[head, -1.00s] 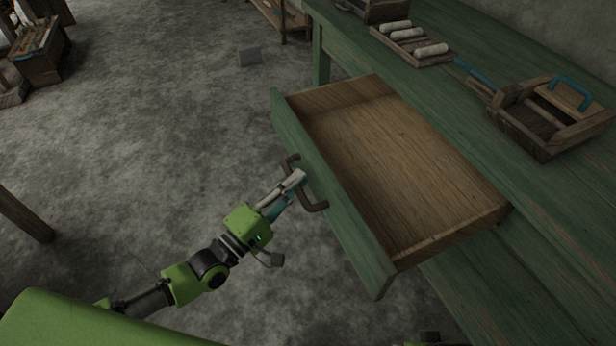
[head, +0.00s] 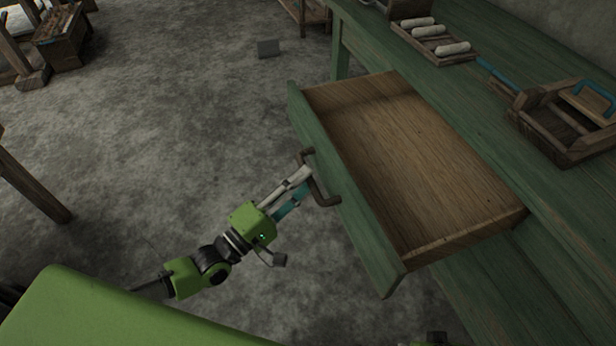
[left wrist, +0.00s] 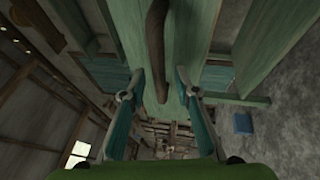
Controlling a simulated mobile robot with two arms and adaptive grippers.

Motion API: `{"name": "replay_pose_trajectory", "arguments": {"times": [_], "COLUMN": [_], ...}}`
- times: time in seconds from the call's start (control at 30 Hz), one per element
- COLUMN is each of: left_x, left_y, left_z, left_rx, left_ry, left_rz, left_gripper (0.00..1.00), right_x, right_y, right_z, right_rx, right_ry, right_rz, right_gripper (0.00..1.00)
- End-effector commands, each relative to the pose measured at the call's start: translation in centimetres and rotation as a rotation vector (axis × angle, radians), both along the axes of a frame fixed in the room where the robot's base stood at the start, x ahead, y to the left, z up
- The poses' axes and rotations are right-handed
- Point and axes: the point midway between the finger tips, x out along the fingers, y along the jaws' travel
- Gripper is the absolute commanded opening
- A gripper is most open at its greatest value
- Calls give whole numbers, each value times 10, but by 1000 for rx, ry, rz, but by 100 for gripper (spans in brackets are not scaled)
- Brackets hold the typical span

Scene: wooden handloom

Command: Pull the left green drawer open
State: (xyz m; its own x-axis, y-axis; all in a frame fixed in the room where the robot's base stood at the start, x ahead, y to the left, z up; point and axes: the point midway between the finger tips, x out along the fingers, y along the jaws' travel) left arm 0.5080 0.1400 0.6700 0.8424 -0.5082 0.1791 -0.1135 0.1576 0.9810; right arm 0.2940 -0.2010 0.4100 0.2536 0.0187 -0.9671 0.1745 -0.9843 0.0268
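The left green drawer (head: 345,195) stands pulled far out of the green table, its bare wooden inside empty. Its dark bracket-shaped handle (head: 326,199) is on the front panel. My left gripper (head: 308,180) is at the handle, its fingers spread apart. In the left wrist view, the dark handle bar (left wrist: 157,50) lies between the two open fingertips (left wrist: 158,84), with a gap on each side. The green drawer front (left wrist: 187,40) shows behind it.
On the green table (head: 470,110) stand a tray with white rolls (head: 440,55) and a wooden box with a blue handle (head: 560,130). Bare grey floor (head: 190,120) lies open left of the drawer. A wooden post (head: 35,185) stands at the left.

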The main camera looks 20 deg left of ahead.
Motion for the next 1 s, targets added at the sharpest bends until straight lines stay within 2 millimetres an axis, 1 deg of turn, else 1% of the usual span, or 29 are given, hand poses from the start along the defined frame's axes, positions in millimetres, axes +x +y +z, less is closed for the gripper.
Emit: {"name": "replay_pose_trajectory", "arguments": {"times": [0.03,0.2,0.3,0.43,0.63,1.0], "left_x": [-10,-42,-58,-74,-84,-84], "left_y": [6,25,35,45,51,51], "left_z": [-4,-11,-14,-17,-18,-18], "left_rx": [3,5,4,2,1,1], "left_ry": [5,5,6,3,2,1], "left_rz": [0,0,-1,0,0,0], "left_gripper": [29,29,29,29,29,29], "right_x": [0,0,0,0,0,0], "right_y": [0,0,0,0,0,0], "right_z": [0,0,0,0,0,0], "right_rx": [0,0,0,0,0,0], "right_ry": [0,0,0,0,0,0], "right_rz": [0,0,0,0,0,0], "right_gripper": [40,40,40,40,40,40]}}
